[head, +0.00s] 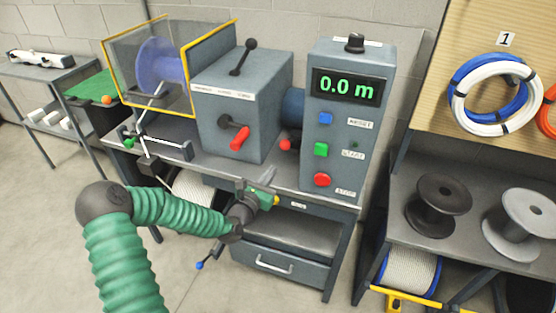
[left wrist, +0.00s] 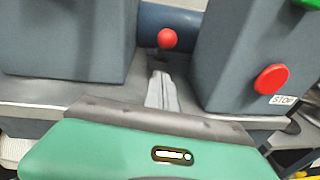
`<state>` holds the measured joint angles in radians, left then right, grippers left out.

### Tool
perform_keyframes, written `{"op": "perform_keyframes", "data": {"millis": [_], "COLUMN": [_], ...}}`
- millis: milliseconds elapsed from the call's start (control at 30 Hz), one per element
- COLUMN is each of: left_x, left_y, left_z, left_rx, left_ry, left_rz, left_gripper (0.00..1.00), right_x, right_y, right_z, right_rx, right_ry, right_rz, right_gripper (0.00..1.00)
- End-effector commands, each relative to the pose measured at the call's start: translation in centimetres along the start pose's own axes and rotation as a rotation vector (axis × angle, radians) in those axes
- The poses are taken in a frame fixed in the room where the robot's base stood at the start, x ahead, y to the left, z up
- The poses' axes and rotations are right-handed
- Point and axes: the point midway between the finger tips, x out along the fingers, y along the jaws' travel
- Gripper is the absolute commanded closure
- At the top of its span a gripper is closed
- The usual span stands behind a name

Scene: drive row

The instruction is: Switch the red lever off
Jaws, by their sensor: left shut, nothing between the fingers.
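A red lever handle (head: 239,137) sticks out from the front of the grey gearbox (head: 228,110) in the head view, slanting down to the left. A separate red ball knob (head: 285,145) sits low between that box and the control cabinet; a red ball (left wrist: 167,39) on a short dark stem shows in the left wrist view, just beyond my fingertips. My left gripper (head: 266,187) is at the bench's front edge, below both. Its fingers (left wrist: 160,80) are together and empty, pointing towards the ball, apart from it in the picture. My right gripper is out of view.
The control cabinet (head: 347,130) reads 0.0 m and has blue, green and red buttons; its red stop button (left wrist: 271,79) is right of my fingers. A black-knobbed lever (head: 244,57) tops the gearbox. A shelf with spools (head: 437,205) stands right.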

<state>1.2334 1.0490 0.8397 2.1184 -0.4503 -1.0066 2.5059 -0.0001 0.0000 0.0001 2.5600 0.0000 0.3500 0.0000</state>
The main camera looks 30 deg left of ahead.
Motion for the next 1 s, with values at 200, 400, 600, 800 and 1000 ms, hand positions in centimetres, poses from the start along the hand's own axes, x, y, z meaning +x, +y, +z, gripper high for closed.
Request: {"op": "perform_keyframes", "data": {"millis": [200, 400, 600, 800, 1000], "left_x": [3.9, 5.3, 5.5, 5.4, 5.5], "left_y": [-0.1, 0.0, 0.0, 0.0, 0.1], "left_z": [1.4, 2.7, 2.8, 2.9, 4.1], "left_rx": [0.004, 0.001, -0.001, -0.001, -0.004], "left_ry": [-0.003, 0.0, 0.0, 0.002, 0.034], "left_rz": [-0.002, -0.001, -0.001, -0.001, -0.003], "left_gripper": [1.0, 1.0, 1.0, 1.0, 1.0], "right_x": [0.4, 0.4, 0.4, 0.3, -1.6], "right_y": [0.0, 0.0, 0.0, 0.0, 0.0], "right_z": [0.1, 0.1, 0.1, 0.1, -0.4], "right_rx": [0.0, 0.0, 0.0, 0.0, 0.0], "right_ry": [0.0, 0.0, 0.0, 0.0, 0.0], "right_rz": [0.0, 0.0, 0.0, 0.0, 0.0], "right_gripper": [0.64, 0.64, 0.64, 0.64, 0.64]}}
